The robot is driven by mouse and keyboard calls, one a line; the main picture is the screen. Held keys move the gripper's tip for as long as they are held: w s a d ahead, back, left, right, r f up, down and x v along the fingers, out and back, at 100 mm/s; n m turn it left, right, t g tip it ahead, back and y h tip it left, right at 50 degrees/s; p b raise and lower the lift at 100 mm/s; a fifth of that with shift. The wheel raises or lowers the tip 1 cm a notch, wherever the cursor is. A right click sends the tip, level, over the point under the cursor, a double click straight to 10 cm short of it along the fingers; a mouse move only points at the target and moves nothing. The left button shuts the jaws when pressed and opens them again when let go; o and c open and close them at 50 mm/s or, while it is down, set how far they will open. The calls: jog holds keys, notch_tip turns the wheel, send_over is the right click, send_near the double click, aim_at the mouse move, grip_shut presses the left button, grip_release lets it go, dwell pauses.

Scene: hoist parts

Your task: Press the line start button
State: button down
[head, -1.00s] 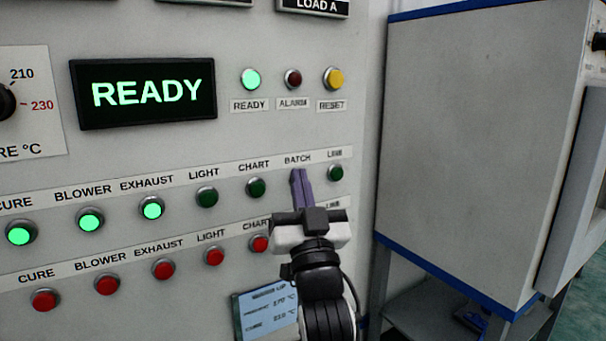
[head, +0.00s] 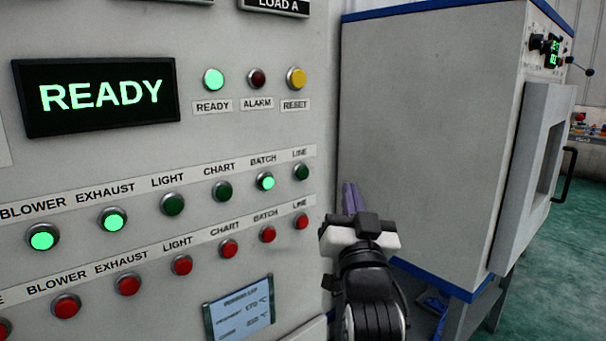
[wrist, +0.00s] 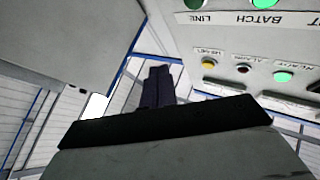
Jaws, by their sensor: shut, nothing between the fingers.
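The line start button is the green button under the LINE label (head: 301,172), at the right end of the upper row, and it is unlit. The LINE label also shows upside down in the wrist view (wrist: 193,20). The red LINE button (head: 301,222) sits below it. The green BATCH button (head: 265,181) to its left is lit. My gripper (head: 349,190) is shut and empty, with its purple fingers pointing up, to the right of the LINE buttons and apart from them in the picture. In the wrist view its fingers (wrist: 158,88) show dark.
The display (head: 97,95) reads READY, and the READY lamp (head: 213,80) is lit. A yellow RESET button (head: 296,78) is at upper right of the panel. A large grey cabinet (head: 430,130) with blue edges stands right of the panel, with a narrow gap between. A blue-framed card (head: 239,310) is low on the panel.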

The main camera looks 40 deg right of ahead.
jog(key=p, duration=0.2)
send_near(308, 169)
jog(key=shift+w+d+r, duration=1.5)
jog(key=shift+d+r, duration=0.05)
jog(key=shift+d, duration=0.1)
jog(key=shift+w, duration=0.1)
dwell(0.6)
jog(key=shift+w, duration=0.35)
jog(key=shift+w, duration=0.45)
dwell(0.6)
jog(key=shift+s, duration=0.85)
jog(key=shift+s, duration=0.1)
jog(key=s, duration=0.2)
jog(key=s+b, duration=0.1)
jog(key=s, duration=0.1)
jog(key=shift+s+d, duration=0.2)
jog(key=shift+s, duration=0.2)
